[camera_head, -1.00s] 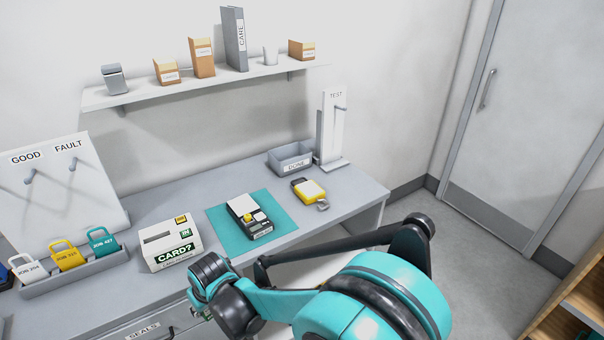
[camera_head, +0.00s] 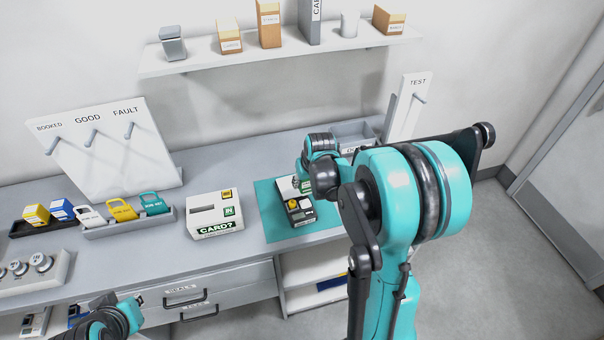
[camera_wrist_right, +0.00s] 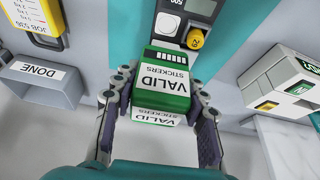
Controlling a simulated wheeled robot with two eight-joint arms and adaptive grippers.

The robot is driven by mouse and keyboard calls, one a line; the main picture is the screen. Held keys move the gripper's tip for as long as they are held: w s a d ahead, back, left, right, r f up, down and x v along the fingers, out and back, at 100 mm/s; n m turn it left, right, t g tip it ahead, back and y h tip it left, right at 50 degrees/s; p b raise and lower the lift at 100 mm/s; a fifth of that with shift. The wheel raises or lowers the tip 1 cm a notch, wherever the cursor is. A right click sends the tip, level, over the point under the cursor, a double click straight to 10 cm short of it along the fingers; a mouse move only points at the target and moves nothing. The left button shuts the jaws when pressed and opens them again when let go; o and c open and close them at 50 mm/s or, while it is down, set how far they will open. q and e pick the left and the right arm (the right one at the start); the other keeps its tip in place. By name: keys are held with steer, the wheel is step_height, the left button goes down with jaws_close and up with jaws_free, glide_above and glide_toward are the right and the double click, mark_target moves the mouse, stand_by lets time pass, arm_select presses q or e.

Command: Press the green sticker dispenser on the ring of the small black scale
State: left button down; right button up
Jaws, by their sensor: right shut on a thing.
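The small black scale (camera_head: 300,215) lies on a teal mat, with a yellow knob and a light display; in the right wrist view its dark body (camera_wrist_right: 169,28) shows beyond the dispenser. My right gripper (camera_wrist_right: 162,88) is shut on the green sticker dispenser (camera_wrist_right: 175,97), a green and white block labelled VALID STICKERS. The dispenser is over the scale's near edge in that view and hides part of it. I cannot tell whether they touch. The ring is not clearly visible. My left arm shows at the lower left of the head view; its gripper (camera_head: 136,302) is barely visible.
The white CARD? box (camera_head: 214,213) stands left of the teal mat (camera_head: 268,209). The grey DONE tray (camera_wrist_right: 40,88) and a yellow JOB tag (camera_wrist_right: 45,40) lie near the scale. A rack of padlock-shaped tags (camera_head: 126,222) stands further left.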

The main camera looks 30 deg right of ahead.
steer(key=shift+s+f+b, duration=0.15)
steer(key=shift+f+b, duration=0.3)
steer(key=shift+f, duration=0.15)
steer(key=shift+f+b, duration=1.5)
steer(key=shift+f, duration=0.6)
steer(key=shift+a, duration=0.1)
steer(key=shift+f+b, duration=0.4)
steer(key=shift+b, duration=0.15)
steer(key=shift+f+b, duration=0.25)
steer(key=shift+b, duration=0.25)
stand_by(2.5)
steer(key=shift+r+p, duration=0.45)
steer(key=shift+r, duration=0.05)
steer(key=shift+r+p, duration=2.15)
steer(key=shift+r, duration=0.9)
